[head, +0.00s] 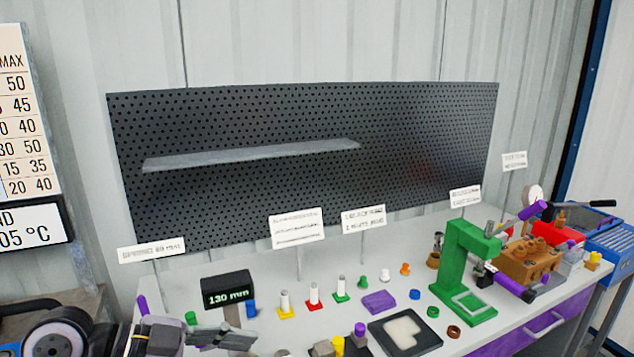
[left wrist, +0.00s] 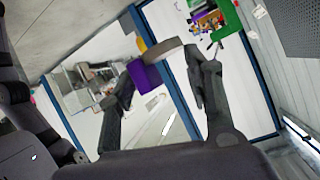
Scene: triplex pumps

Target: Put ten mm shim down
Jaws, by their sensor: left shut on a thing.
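My left gripper (head: 215,338) comes in at the bottom left of the head view, at the near edge of the bench. The held piece cannot be made out in the head view. My right gripper is not in view.
The grey bench (head: 262,268) carries coloured posts, a display reading 130 mm (head: 228,290), a purple block (head: 379,302), a black tray (head: 405,332) and a green press (head: 466,268). A brown pump block (head: 528,262) stands at right. A perforated panel (head: 420,130) backs the bench.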

